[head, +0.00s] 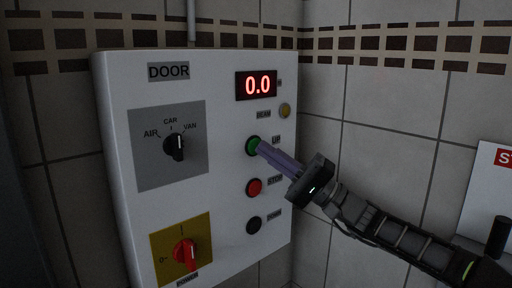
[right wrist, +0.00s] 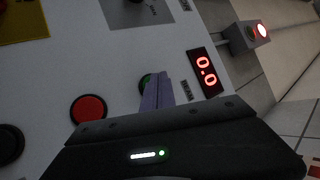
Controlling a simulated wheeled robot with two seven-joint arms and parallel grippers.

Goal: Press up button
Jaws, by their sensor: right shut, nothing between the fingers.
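The green up button (head: 252,146) is on the white control panel (head: 225,215), above the red stop button (head: 254,187) and the black down button (head: 254,225). My right gripper (head: 262,148) is shut and empty, with its purple fingertips at the green button, covering part of it. In the right wrist view, the fingertips (right wrist: 156,80) overlap the green button (right wrist: 145,80), with only its edge showing. I cannot tell whether they touch it or whether it is pushed in. My left gripper is not in view.
The display (head: 256,85) reads 0.0 in red. A yellow beam lamp (head: 285,110) sits below it. A selector dial (head: 174,147) and a red power switch (head: 185,253) are on the panel's left side. A white sign (head: 490,190) hangs at the right.

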